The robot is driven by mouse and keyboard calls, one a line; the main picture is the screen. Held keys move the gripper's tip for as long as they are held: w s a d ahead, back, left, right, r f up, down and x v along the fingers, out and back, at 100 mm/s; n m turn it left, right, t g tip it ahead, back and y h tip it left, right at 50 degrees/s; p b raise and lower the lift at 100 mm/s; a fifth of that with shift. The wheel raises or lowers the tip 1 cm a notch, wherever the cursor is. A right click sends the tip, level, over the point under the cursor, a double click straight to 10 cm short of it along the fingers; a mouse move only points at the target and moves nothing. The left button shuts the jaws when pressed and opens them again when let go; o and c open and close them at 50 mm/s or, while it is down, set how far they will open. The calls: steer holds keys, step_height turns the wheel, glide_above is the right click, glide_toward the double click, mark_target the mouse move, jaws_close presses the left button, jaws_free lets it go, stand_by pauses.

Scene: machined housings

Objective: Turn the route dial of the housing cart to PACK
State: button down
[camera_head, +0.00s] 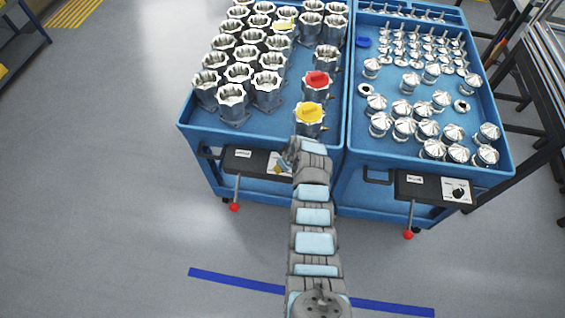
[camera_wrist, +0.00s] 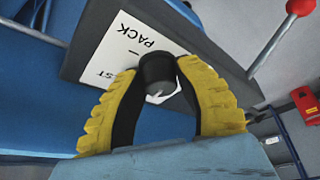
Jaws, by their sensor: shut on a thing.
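The housing cart (camera_head: 190,131) is the blue cart on the left, loaded with silvery housings. Its dial plate (camera_head: 271,158) is on the front panel, partly hidden by my gripper (camera_head: 286,163). In the wrist view, the black dial knob (camera_wrist: 157,69) stands between the yellow-padded fingers of my gripper (camera_wrist: 160,75), which is shut on it. The white plate (camera_wrist: 125,52) shows the word PACK and part of another label ending in ST. I cannot tell clearly which label the knob's pointer faces.
A lever with a red ball (camera_head: 234,207) hangs left of the dial; its ball (camera_wrist: 302,7) also shows in the wrist view. A second blue cart (camera_head: 352,148) with metal parts stands close on the right, with its own dial (camera_head: 458,192) and lever. The floor in front is clear.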

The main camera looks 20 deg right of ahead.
steer(key=m+h+p, duration=0.1)
steer(key=m, duration=0.1)
steer(key=m+h+p, duration=0.1)
steer(key=m+p, duration=0.1)
steer(key=m, duration=0.1)
steer(key=shift+s+a+m, duration=0.1)
steer(key=shift+a+m, duration=0.05)
steer(key=shift+m, duration=0.15)
steer(key=m+h, duration=0.2)
steer(key=m, duration=0.2)
steer(key=shift+f+p, duration=0.2)
steer(key=shift+p, duration=0.15)
steer(key=m+b, duration=0.2)
steer(key=m, duration=0.1)
steer(key=shift+f+g+h, duration=0.1)
steer(key=shift+g+h, duration=0.3)
steer(key=m+g+h+b, duration=0.1)
steer(key=m+b, duration=0.2)
steer(key=b, duration=0.1)
steer(key=shift+f+m, duration=0.15)
steer(key=shift+m, duration=0.25)
steer(key=m+b, duration=0.1)
steer(key=b, duration=0.1)
steer(key=m+g+b, duration=0.1)
steer(key=m+b, duration=0.1)
steer(key=shift+r+b, duration=0.25)
steer(key=shift+b, duration=0.1)
steer(key=shift+m, duration=0.3)
